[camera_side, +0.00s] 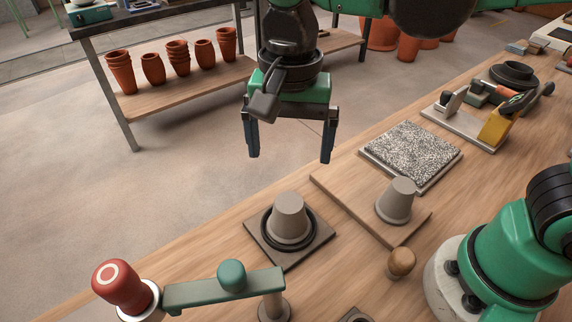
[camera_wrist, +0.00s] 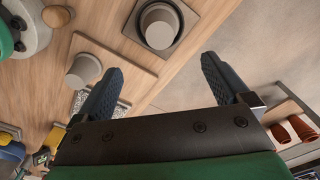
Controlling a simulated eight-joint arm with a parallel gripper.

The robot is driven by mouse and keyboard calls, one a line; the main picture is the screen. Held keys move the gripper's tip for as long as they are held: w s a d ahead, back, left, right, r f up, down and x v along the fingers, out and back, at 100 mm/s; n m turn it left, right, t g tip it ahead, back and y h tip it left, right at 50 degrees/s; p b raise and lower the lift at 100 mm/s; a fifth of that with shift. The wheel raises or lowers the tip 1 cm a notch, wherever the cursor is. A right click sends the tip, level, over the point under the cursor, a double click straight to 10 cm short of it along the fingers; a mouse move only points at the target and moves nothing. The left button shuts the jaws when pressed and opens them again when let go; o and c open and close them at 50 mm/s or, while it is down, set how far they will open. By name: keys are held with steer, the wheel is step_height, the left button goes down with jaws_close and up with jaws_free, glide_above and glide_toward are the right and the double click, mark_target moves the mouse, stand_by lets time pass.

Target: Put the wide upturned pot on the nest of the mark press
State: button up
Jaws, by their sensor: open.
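A wide grey upturned pot (camera_side: 290,218) stands inside a black ring on a dark square plate (camera_side: 259,247). In the wrist view the pot (camera_wrist: 160,28) is at the top, beyond the fingertips. A narrower grey upturned pot (camera_side: 397,200) stands on a wooden board to the right. My gripper (camera_side: 290,157) is open and empty, its fingers pointing down above the plate, apart from both pots. The press with a red knob (camera_side: 120,284) and green arm (camera_side: 215,289) is at the lower left. I cannot tell whether the ringed plate is its nest.
The wooden board (camera_side: 345,199) lies beside the plate, with a wooden knob (camera_side: 401,262) near it. A speckled slab (camera_side: 412,154) and a yellow-handled tool (camera_side: 495,128) lie farther right. Part of a dark plate (camera_side: 355,314) shows at the bottom edge. Terracotta pots (camera_side: 153,69) stand on a shelf behind.

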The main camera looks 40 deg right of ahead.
steer(key=d+f+n+t, duration=0.2)
steer(key=d+n+t, duration=0.5)
steer(key=d, duration=0.7)
steer(key=shift+w+f+n, duration=0.2)
steer(key=shift+w+n, duration=0.15)
steer(key=shift+n, duration=0.65)
